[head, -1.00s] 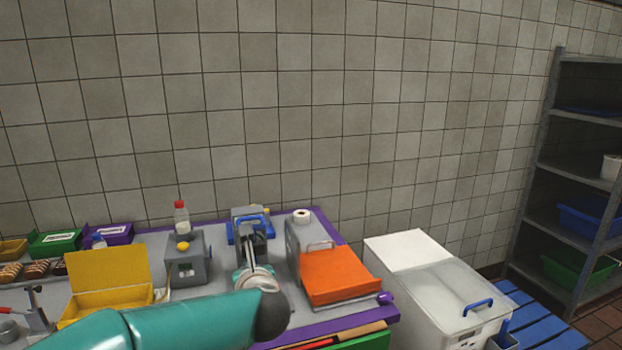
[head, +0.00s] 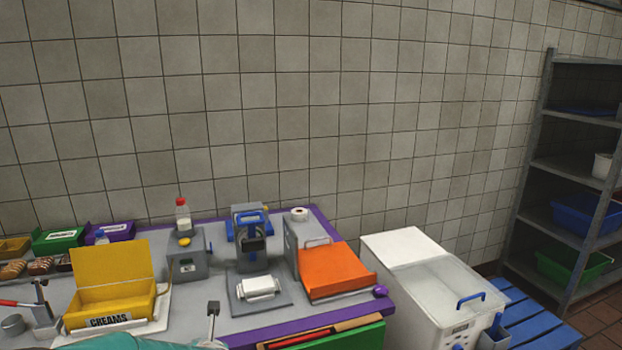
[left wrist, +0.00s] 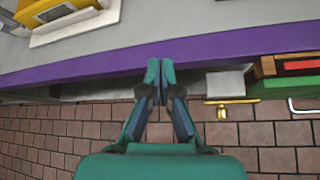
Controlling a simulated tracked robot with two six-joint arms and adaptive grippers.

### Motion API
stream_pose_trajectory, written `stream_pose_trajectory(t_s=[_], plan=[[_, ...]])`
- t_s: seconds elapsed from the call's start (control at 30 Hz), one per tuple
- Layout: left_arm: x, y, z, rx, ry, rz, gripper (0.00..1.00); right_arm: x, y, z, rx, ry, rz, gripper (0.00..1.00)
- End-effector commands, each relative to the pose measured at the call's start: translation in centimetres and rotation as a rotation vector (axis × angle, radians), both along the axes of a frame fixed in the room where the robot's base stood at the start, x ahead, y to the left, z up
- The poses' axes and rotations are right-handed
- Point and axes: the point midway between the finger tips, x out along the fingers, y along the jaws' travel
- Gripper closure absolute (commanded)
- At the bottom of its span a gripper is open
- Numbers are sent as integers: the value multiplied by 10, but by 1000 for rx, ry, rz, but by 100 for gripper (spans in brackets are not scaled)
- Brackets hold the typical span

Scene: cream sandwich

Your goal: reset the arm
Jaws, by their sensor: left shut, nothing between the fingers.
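My left gripper (left wrist: 160,72) shows in the left wrist view with its teal fingertips together and nothing between them. The tips are at the purple front edge (left wrist: 215,45) of the bench, with the tiled floor below. In the head view only part of my teal left arm (head: 120,343) shows, low at the bottom edge; its fingers cannot be made out there. My right gripper is in neither view.
A yellow CREAMS box (head: 110,300) stands on the bench's left. A white packet (head: 259,287) lies on a grey plate before a blue-handled device (head: 250,235). An orange-topped machine (head: 335,270) stands right of it. A white bin (head: 440,290) stands beyond the bench.

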Motion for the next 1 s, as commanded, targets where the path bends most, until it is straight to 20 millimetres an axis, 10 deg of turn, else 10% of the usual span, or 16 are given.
stream_pose_trajectory(t_s=[0.2,0.4,0.63,1.0], plan=[[-85,6,-152,288,441,-534,100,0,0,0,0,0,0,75],[-201,-43,-236,519,692,-1344,100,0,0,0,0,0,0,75],[-313,-109,-247,879,493,-2323,100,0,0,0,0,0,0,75],[-330,-122,-244,1189,261,-2679,100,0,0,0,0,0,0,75]])
